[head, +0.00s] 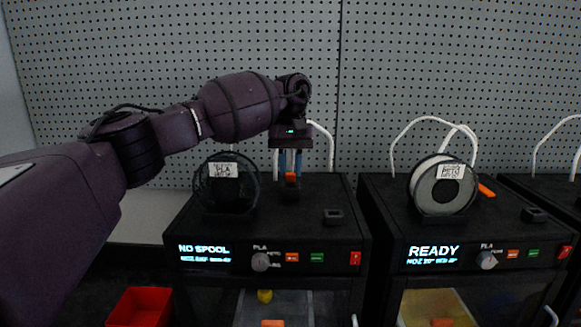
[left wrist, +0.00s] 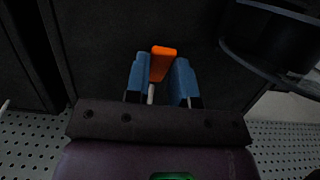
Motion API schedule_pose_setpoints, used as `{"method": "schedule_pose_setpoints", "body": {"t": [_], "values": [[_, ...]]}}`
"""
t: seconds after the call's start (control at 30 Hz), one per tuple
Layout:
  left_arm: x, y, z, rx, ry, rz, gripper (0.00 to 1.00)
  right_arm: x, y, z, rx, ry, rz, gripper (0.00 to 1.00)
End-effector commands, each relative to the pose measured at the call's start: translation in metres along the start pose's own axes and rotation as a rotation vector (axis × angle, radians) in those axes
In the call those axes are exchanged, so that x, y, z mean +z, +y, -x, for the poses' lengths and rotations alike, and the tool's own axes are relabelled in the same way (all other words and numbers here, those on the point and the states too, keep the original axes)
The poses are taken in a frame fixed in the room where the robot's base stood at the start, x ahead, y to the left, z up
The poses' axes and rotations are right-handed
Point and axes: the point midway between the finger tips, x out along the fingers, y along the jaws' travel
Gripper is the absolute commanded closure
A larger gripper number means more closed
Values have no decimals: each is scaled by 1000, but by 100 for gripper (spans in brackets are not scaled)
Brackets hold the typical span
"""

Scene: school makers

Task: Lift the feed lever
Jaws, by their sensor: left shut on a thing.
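The feed lever has an orange tip (head: 290,177) and stands on top of the left printer (head: 330,200), at the back beside the black spool holder. In the left wrist view the orange lever (left wrist: 162,62) sits between the blue fingers, with a pale rod below it. My left gripper (head: 290,166) points down from above and its blue fingers are shut on the lever. It also shows in the left wrist view (left wrist: 161,80). The lever's base is partly hidden. My right gripper is not in view.
A black reel labelled PLA (head: 226,190) stands left of the lever; the printer display reads NO SPOOL. A second printer (head: 400,215) on the right reads READY and carries a white spool (head: 441,188). A red bin (head: 140,306) sits lower left. A pegboard (head: 420,60) is behind.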

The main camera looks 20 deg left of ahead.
Motion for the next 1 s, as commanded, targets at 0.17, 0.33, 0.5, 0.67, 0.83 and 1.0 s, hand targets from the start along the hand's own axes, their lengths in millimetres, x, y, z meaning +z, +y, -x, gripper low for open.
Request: {"method": "schedule_pose_setpoints", "body": {"t": [0.17, 0.33, 0.5, 0.67, 0.83, 1.0], "values": [[0, 0, 3, 3, 2, 1, 100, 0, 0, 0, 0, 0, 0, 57], [0, 0, 3, 3, 3, 1, 73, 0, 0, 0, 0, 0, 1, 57], [0, 0, 2, 2, 1, 1, 51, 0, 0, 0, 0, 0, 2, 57], [0, 0, 1, 1, 1, 1, 51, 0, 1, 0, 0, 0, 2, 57], [0, 0, 5, 1, 1, 1, 51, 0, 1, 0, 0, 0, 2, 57], [0, 0, 25, 3, 3, 2, 51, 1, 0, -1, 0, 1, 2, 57]]}}
